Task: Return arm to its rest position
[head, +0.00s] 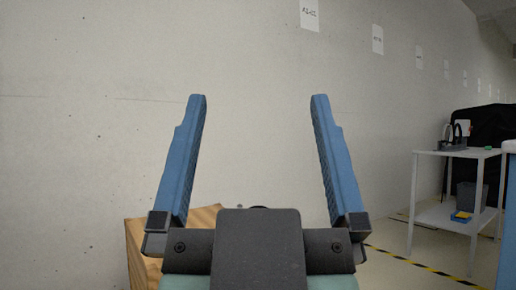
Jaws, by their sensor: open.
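My gripper (258,100) is in the middle of the head view, pointing upward in the picture. Its two blue fingers stand wide apart and nothing is between them. Behind the gap only the pale wall shows.
A wooden box or block (135,250) stands behind my gripper at the lower left. A white two-shelf cart (440,157) at right carries a grey container (455,146). A dark covered shape (490,122) is behind it. Yellow-black tape (415,268) marks the floor. The wall (80,120) fills the left.

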